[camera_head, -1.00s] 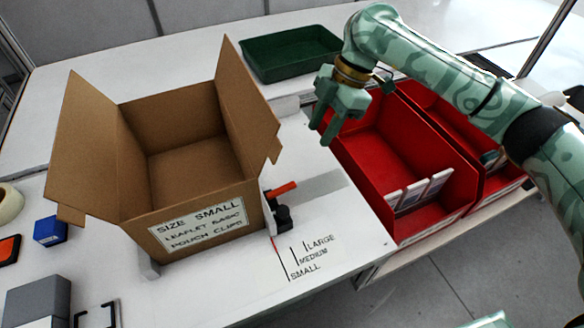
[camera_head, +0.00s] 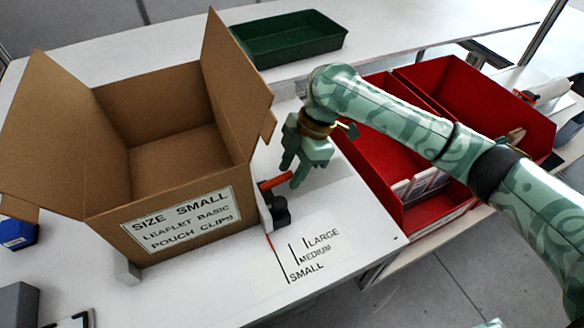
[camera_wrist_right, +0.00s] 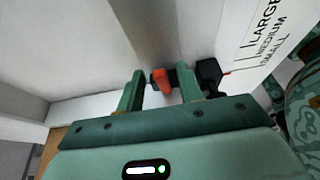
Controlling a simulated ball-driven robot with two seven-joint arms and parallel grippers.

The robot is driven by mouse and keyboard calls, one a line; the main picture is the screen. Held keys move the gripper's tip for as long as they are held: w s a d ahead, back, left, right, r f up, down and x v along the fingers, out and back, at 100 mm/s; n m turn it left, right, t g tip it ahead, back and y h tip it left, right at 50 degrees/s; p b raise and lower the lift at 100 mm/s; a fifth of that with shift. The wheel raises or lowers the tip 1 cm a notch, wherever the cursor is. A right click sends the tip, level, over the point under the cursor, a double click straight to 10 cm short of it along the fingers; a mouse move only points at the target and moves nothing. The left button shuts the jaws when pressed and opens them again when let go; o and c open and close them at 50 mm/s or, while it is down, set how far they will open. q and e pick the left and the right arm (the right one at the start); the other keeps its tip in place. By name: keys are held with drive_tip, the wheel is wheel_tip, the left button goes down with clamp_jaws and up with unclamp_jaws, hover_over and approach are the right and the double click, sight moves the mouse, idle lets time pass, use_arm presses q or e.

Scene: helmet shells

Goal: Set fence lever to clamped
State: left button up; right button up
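The fence lever has an orange handle (camera_head: 275,182) on a black clamp body (camera_head: 276,211), beside the right side of the cardboard box. The handle sticks out to the right and slightly up. My right gripper (camera_head: 291,176) is at the handle's free end, fingers pointing down. In the right wrist view the open gripper (camera_wrist_right: 158,92) has the orange handle (camera_wrist_right: 161,80) showing between its two fingers, with the black clamp body (camera_wrist_right: 208,75) to their right. I cannot tell whether a finger touches the handle. My left gripper is not in view.
The open cardboard box (camera_head: 145,215), labelled size small, stands left of the lever. Red bins (camera_head: 440,215) stand to the right and a green tray (camera_head: 290,45) behind. The white table (camera_head: 345,215) is clear around the large, medium and small marks.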

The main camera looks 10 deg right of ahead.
clamp_jaws()
drive_tip(key=shift+d+f+y+p, duration=0.2)
drive_tip(key=shift+f+y+p, duration=0.1)
drive_tip(key=shift+y+p, duration=0.25)
drive_tip(key=shift+f+g+y, duration=0.3)
drive_tip(key=shift+f+y, duration=0.1)
drive_tip(key=shift+y, duration=0.15)
unclamp_jaws()
